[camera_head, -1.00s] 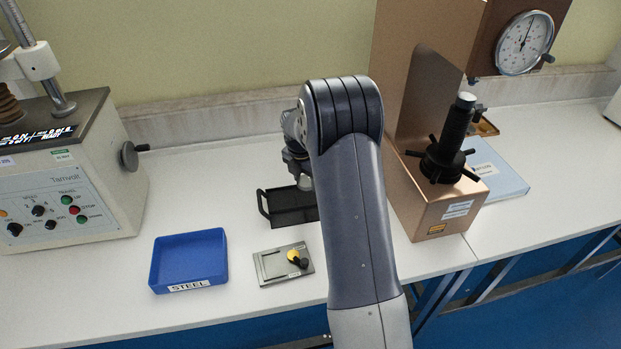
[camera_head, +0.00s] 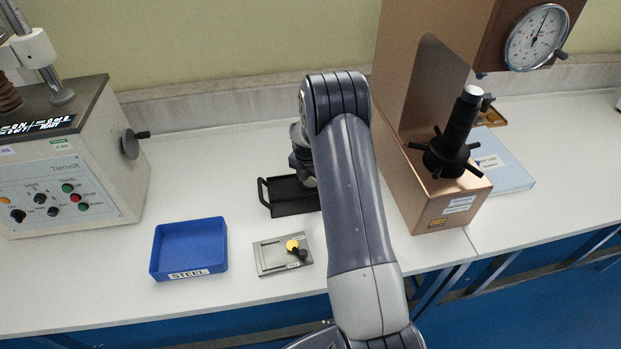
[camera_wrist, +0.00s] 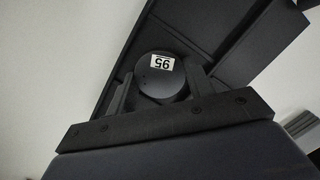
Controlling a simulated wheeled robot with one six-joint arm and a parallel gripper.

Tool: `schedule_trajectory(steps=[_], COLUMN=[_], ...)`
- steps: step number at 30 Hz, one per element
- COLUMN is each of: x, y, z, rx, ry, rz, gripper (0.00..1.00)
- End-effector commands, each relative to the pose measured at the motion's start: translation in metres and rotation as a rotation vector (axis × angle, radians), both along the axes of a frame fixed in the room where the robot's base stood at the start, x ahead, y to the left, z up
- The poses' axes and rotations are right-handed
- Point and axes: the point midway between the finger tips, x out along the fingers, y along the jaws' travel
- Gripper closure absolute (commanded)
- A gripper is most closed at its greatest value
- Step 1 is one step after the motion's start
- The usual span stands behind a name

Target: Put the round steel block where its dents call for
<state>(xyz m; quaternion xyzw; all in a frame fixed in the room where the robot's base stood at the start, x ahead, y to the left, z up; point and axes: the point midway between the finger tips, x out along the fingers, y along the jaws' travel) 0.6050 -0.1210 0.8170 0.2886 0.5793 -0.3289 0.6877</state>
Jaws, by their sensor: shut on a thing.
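The round steel block (camera_wrist: 158,88) shows in the wrist view as a dark disc with a white label that reads 95, upside down. Small marks near the label are too faint to count as dents. My gripper (camera_wrist: 160,80) is shut on the block, one finger on each side of it. In the head view the gripper is mostly hidden behind my arm, over or beside the black tray (camera_head: 283,209). The tray's wall also shows behind the block in the wrist view (camera_wrist: 180,40). A blue tray (camera_head: 188,240) labelled STEEL stands empty at the left front.
A grey plate (camera_head: 265,258) with a yellow disc and black knob lies right of the blue tray. A beige tester (camera_head: 75,170) stands at left, a copper-coloured tester (camera_head: 440,210) with a dial at right.

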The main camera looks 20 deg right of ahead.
Motion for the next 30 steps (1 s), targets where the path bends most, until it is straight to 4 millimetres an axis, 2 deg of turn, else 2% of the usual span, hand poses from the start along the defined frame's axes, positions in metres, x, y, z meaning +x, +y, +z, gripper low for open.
schedule_trajectory(steps=[23, 24, 30], x=[-0.003, -0.003, -0.003], y=[0.001, 0.001, 0.001], z=[-0.022, -0.022, -0.023], rx=[0.003, 0.003, 0.003], ry=[0.006, 0.007, 0.007], rz=[-0.001, -0.002, -0.002], gripper=[0.86, 0.48, 0.32])
